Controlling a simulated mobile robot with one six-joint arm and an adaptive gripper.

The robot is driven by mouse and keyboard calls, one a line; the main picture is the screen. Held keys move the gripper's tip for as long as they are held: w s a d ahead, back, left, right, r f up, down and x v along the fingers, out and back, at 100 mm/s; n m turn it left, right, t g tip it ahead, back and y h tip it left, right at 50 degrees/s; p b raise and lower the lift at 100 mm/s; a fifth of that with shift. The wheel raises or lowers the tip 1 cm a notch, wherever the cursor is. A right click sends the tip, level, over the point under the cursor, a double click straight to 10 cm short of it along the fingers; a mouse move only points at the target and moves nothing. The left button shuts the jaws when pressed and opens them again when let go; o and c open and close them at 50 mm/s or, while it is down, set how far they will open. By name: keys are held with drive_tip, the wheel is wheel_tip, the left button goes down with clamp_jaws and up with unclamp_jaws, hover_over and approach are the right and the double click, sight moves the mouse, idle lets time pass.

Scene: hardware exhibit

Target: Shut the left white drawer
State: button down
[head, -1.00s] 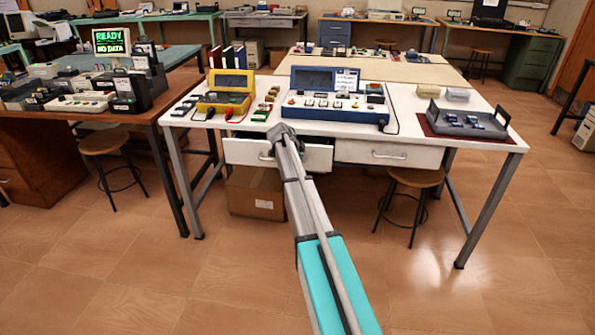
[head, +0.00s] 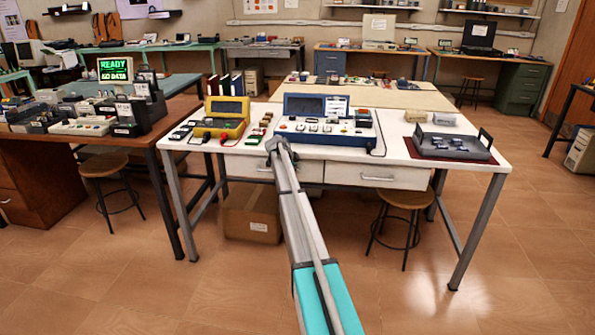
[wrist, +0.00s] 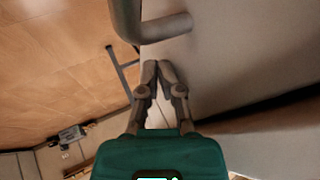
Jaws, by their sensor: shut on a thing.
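The left white drawer (head: 240,166) is under the white table, and its front looks about level with the right white drawer (head: 375,175). My arm hides part of it. Its grey handle (head: 262,169) shows left of my arm. In the wrist view the handle (wrist: 160,27) curves just beyond my fingertips, in front of the pale drawer front (wrist: 230,50). My gripper (wrist: 157,68) is shut, its fingertips close together by the handle; the grip itself is hard to make out. In the head view my gripper (head: 276,147) is at the drawer's front, near the table edge.
The white table (head: 400,152) holds a yellow case (head: 222,118), a blue console (head: 325,122) and a grey tray (head: 450,146). A cardboard box (head: 250,212) is below the left drawer, and a stool (head: 405,200) stands below the right one. The floor in front is clear.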

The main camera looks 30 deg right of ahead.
drive_tip(key=shift+w+a, duration=0.1)
drive_tip(key=shift+w, duration=0.1)
drive_tip(key=shift+s+a+f, duration=0.1)
drive_tip(key=shift+s+a, duration=0.2)
drive_tip(key=shift+s, duration=0.1)
drive_tip(key=s+a+f+p+v, duration=0.1)
drive_tip(key=s+p+v, duration=0.1)
drive_tip(key=p+v, duration=0.6)
drive_tip(key=v, duration=0.3)
drive_tip(key=shift+s+r, duration=0.2)
drive_tip(key=shift+s, duration=0.05)
drive_tip(key=shift+a, duration=0.15)
idle(0.3)
